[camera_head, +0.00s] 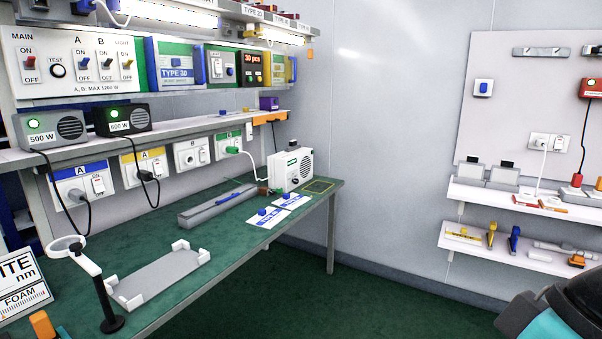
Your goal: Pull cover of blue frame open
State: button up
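A blue-framed unit (152,66) stands on the upper shelf at the left, right of the white switch panel. Its front has a green and grey face with a blue knob and a "TYPE 30" label. I cannot tell whether this face is a separate cover; no open gap shows. A lower wall socket (80,190) also has a blue band along its top. My gripper is not in view; only a dark and teal part of my arm shows at the bottom right, well away from the blue-framed unit.
The green workbench (225,235) holds a grey tray (160,276), a long grey case (217,205), a white device (291,168) and a stand magnifier (100,290). Two power boxes stand on the middle shelf. White shelves (510,205) hang at the right. Floor between is clear.

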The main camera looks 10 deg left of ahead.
aim_at(156, 39)
jog(key=i, duration=1.7)
jog(key=u, duration=0.9)
jog(key=i, duration=1.25)
jog(key=u, duration=0.7)
